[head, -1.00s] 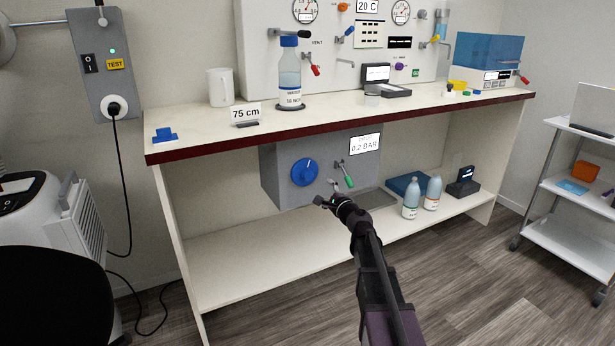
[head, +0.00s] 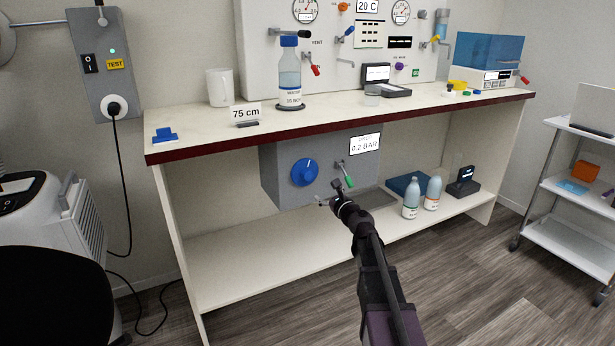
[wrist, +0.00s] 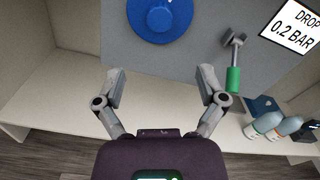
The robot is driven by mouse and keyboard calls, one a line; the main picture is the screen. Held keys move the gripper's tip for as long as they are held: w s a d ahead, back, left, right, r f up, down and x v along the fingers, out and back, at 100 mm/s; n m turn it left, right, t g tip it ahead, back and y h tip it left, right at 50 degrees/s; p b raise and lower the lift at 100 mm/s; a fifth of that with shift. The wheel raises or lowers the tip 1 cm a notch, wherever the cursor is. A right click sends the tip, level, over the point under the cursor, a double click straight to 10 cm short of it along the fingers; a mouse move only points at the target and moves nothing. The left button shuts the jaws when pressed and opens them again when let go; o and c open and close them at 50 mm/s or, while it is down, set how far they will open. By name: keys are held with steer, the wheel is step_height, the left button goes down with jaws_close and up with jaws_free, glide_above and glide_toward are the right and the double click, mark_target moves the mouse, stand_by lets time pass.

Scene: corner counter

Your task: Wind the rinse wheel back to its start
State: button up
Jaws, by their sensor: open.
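The blue round wheel (head: 305,172) is on the front of a grey box (head: 284,199) under the counter. It also shows at the top of the wrist view (wrist: 160,16), partly cut off by the frame edge. A light mark shows near the wheel's upper edge in the head view. My gripper (head: 330,194) is below and to the right of the wheel in the head view. In the wrist view my gripper (wrist: 163,85) is open with its two fingers wide apart and nothing between them. The wheel lies beyond the fingertips, apart from them.
A green-handled lever (head: 349,181) hangs right of the wheel, close to my gripper; it also shows in the wrist view (wrist: 233,79). A "0.2 BAR" display (head: 365,144) is above it. Two bottles (head: 411,199) stand on the lower shelf (head: 240,262). The shelf's left part is clear.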

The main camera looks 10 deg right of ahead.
mark_target(309, 176)
steer(key=x, duration=1.3)
steer(key=shift+w+a, duration=0.15)
steer(key=shift+w, duration=0.2)
steer(key=c, duration=1.1)
